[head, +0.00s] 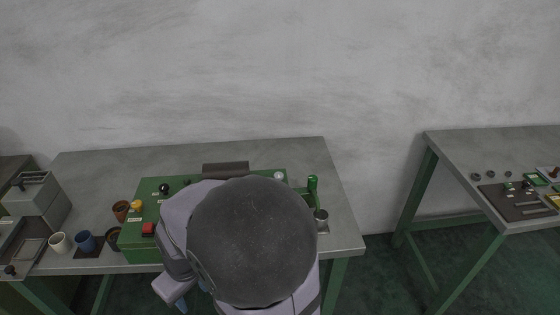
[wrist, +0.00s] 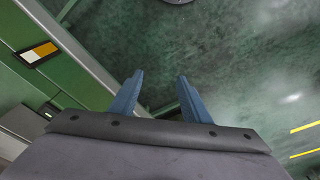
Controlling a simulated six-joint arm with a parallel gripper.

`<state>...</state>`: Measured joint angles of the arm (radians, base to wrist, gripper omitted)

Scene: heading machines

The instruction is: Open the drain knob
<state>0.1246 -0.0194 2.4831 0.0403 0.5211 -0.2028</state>
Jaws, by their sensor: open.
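A green heading machine (head: 140,245) stands on the grey table. Its top carries a yellow knob (head: 137,206), a black knob (head: 164,188), a red control (head: 148,229) and a pale round knob (head: 279,176). The labels are too small to read, so I cannot tell which is the drain knob. My arm hides much of the machine's middle. My gripper shows in the wrist view (wrist: 160,76), with two blue fingers apart and nothing between them. It hangs low in front of the table's front edge, away from the knobs, over the green floor.
Brown, white and blue cups (head: 85,240) stand left of the machine. A green bottle-like part (head: 313,185) and a small metal cup (head: 321,215) are at its right. A grey machine (head: 35,200) is far left. A second table (head: 450,150) is at right.

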